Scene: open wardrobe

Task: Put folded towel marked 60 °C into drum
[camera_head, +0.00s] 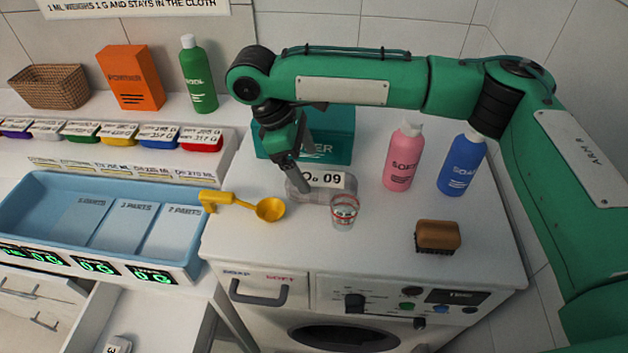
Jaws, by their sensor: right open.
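The folded towel (308,197) is a small grey bundle on top of the white washing machine (470,270). Its white label (328,179) appears upside down and seems to read 60 °C. My right gripper (298,184) points down at the towel's left end, its jaws open. The dark finger overlaps the towel in the picture; whether it touches, I cannot tell. The drum (345,338) shows only as a dark round opening in the machine's front, cut off by the bottom edge. My left gripper is out of view.
A measuring glass (344,212) stands just in front of the towel, and a yellow scoop (268,209) lies to its left. A teal box (335,128) is behind. Pink (403,158) and blue (461,165) bottles and a brush (437,236) are at right.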

